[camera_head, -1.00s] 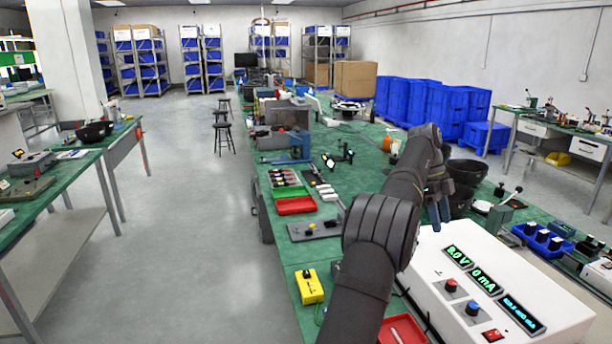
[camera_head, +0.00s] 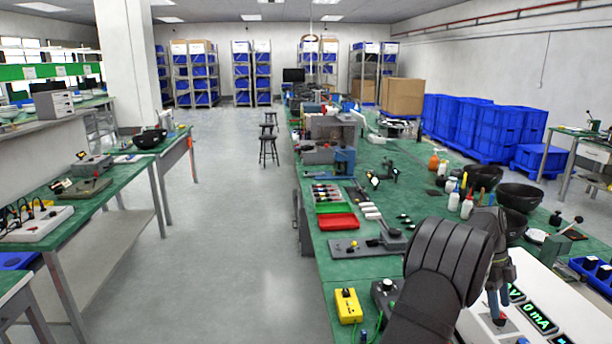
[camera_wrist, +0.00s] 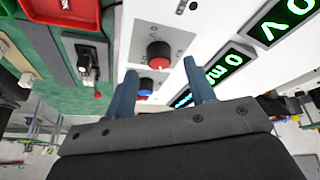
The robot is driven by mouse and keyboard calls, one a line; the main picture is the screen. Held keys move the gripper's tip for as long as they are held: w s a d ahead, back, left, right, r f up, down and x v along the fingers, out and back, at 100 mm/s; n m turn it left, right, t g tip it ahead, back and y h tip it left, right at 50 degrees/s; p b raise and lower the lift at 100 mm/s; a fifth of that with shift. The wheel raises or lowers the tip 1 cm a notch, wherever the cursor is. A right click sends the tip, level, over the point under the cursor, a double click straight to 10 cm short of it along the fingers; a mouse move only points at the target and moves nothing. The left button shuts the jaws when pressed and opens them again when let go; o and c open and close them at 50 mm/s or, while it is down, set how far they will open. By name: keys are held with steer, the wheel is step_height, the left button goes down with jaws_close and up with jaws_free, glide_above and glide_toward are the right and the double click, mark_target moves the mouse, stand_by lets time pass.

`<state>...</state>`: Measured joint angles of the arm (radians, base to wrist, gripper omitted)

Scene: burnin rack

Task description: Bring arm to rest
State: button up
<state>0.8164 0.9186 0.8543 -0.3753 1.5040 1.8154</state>
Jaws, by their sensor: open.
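My gripper (camera_head: 497,300) is at the lower right of the head view, above the white power supply (camera_head: 545,290), with my dark arm in front of part of it. In the wrist view my gripper (camera_wrist: 163,90) shows two blue fingers spread apart with nothing between them. Behind the fingers are the power supply's front panel (camera_wrist: 190,25), a red knob (camera_wrist: 159,54) and green lit digits (camera_wrist: 222,68). I cannot tell the exact gap between the fingertips and the panel.
A yellow box (camera_head: 347,306) and a red tray (camera_head: 338,222) lie on the green bench (camera_head: 350,265). Bottles (camera_head: 467,207) and black bowls (camera_head: 519,196) stand at the right. A blue tray (camera_head: 590,272) is beside the power supply. The floor aisle (camera_head: 250,230) at the left is clear.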

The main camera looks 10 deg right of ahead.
steer(key=shift+x, duration=1.25)
steer(key=v, duration=1.7)
steer(key=x, duration=1.7)
steer(key=shift+f, duration=0.1)
steer(key=n+t+h, duration=0.1)
steer(key=n, duration=0.3)
steer(key=shift+a, duration=0.1)
steer(key=n+t+h, duration=0.1)
steer(key=n, duration=0.3)
steer(key=shift+s, duration=0.15)
steer(key=n+t, duration=0.1)
steer(key=n, duration=0.1)
steer(key=n+t, duration=0.1)
steer(key=n, duration=0.1)
steer(key=shift+s+n+h, duration=0.1)
steer(key=shift+n+h, duration=0.2)
steer(key=shift+n+t, duration=0.8)
steer(key=shift+n, duration=1.3)
